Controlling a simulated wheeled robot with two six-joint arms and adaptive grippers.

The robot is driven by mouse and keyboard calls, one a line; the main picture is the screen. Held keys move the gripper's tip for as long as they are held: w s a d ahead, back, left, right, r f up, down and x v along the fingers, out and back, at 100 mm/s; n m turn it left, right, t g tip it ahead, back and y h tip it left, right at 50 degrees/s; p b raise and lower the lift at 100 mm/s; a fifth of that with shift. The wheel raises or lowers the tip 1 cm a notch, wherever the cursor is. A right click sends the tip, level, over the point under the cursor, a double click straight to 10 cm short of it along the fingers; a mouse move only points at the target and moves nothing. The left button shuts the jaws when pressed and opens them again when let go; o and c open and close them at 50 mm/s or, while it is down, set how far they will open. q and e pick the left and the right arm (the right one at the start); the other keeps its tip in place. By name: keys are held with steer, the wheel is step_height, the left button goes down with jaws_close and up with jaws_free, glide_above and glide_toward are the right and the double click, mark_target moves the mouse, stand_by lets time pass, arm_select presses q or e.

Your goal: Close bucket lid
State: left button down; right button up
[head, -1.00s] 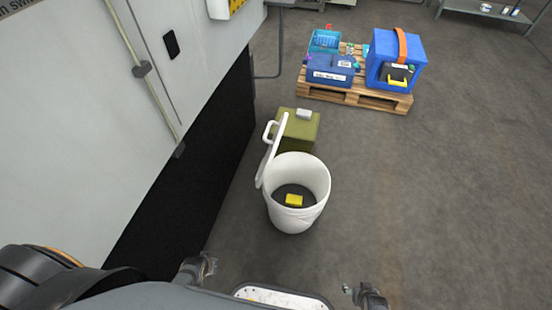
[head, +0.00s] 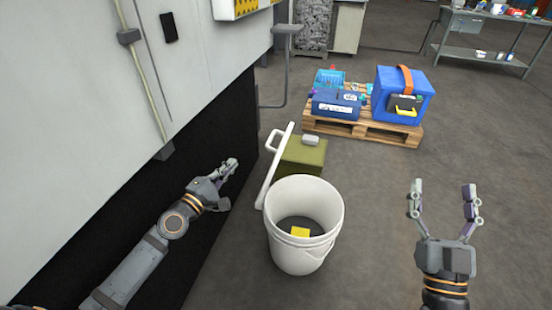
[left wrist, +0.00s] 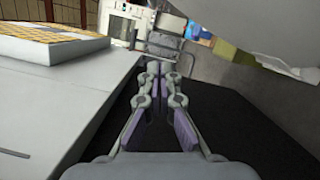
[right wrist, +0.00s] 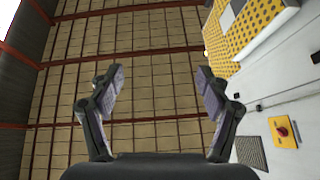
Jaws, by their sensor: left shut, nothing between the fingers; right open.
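A white bucket (head: 303,250) stands on the floor, open at the top, with a yellow block (head: 300,232) on the dark contents inside. Its white lid (head: 274,172) stands up, tilted, at the bucket's left rim, with a handle on its left side. My left gripper (head: 230,168) is shut and empty, left of the lid and apart from it, near the dark panel; its closed fingers also show in the left wrist view (left wrist: 163,80). My right gripper (head: 444,190) is open and empty, pointing up, right of the bucket; it also shows in the right wrist view (right wrist: 160,78).
A green box (head: 303,155) with a grey piece on top sits right behind the bucket. A wooden pallet (head: 365,131) with blue cases stands further back. A white machine with a dark lower panel (head: 185,190) bounds the left side. The floor right of the bucket is free.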

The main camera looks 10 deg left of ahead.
arm_select(q)
steer(key=w+d+r+p, duration=0.2)
steer(key=w+d, duration=0.4)
steer(key=w, duration=0.3)
steer(key=shift+w+d+r+p, duration=0.2)
steer(key=shift+d+r+p, duration=0.1)
steer(key=shift+d+p, duration=0.15)
arm_select(e)
step_height(320, 180, down, 23)
steer(key=s+m+g, duration=0.1)
steer(key=g, duration=1)
steer(key=shift+s+a+f+h, duration=0.15)
steer(key=shift+s+f+h, duration=0.05)
steer(key=shift+s+h, duration=0.1)
arm_select(q)
steer(key=shift+d, duration=0.1)
